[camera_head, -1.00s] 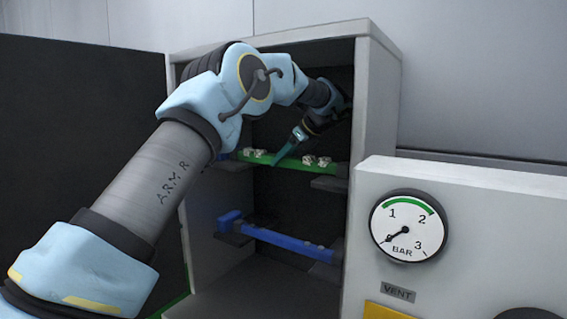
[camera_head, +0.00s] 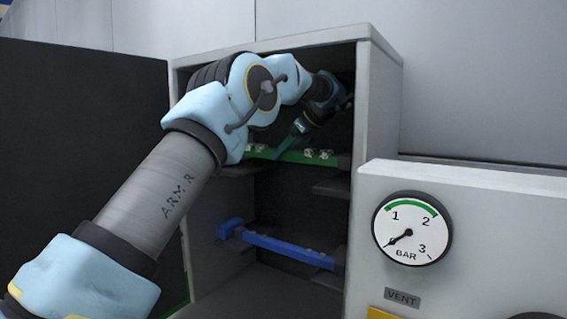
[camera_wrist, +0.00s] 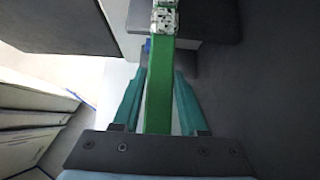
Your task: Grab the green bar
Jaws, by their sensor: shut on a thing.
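The green bar (camera_head: 297,157) spans the upper level inside the open cabinet, with small white fittings on top at both sides. My gripper (camera_head: 281,156) reaches down to the bar's middle from above. In the wrist view the green bar (camera_wrist: 160,85) runs lengthwise between the two teal fingers of my gripper (camera_wrist: 160,80), which are shut on it. A white fitting (camera_wrist: 165,18) shows at the bar's far end. My forearm covers the bar's left end in the head view.
A blue bar (camera_head: 285,248) lies on the lower supports of the cabinet (camera_head: 377,110). Dark shelf brackets (camera_head: 331,188) stick out from the side walls. A grey panel with a pressure gauge (camera_head: 411,228) stands at the right front. A dark door panel (camera_head: 85,130) is at left.

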